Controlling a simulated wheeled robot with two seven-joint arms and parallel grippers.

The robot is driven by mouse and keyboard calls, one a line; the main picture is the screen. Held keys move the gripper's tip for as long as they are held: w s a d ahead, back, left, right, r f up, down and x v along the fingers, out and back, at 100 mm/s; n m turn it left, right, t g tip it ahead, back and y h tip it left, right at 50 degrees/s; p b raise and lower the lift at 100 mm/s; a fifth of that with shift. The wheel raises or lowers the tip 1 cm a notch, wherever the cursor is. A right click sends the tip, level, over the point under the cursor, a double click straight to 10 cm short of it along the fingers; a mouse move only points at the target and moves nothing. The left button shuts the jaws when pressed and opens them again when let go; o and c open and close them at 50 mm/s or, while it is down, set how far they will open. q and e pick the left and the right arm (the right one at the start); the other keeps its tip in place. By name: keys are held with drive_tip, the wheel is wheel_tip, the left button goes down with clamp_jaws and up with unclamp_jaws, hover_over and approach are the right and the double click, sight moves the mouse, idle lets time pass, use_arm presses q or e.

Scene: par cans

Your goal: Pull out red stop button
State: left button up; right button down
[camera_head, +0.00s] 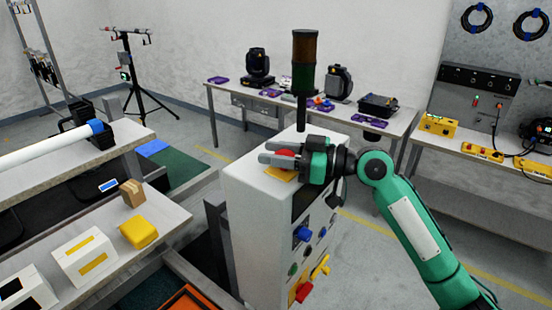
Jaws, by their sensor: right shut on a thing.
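The red stop button (286,153) sits over a yellow plate (281,174) on top of the white control cabinet (250,190). My right gripper (268,152) reaches in from the right, low over the cabinet top, and its fingers lie along both sides of the button. It is shut on the button. The fingers and wrist hide part of the button and its base, so I cannot tell how far out it sits. My left gripper is not in view.
A dark signal tower (304,65) rises from the cabinet just behind my right gripper. The cabinet front carries a blue knob (302,234) and other coloured controls. A bench with a yellow case (139,231) and boxes stands left. Equipment tables line the back and right.

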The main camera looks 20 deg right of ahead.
drive_tip(key=shift+r, duration=0.25)
drive_tip(key=c, duration=0.9)
unclamp_jaws()
drive_tip(key=shift+f, duration=0.1)
drive_tip(key=shift+s+d+f+b, duration=0.15)
drive_tip(key=shift+s+d+b, duration=0.05)
drive_tip(key=shift+d+b, duration=0.2)
drive_tip(key=b+v, duration=0.6)
drive_tip(key=v, duration=0.7)
drive_tip(key=shift+r, duration=0.25)
drive_tip(key=shift+a, duration=0.1)
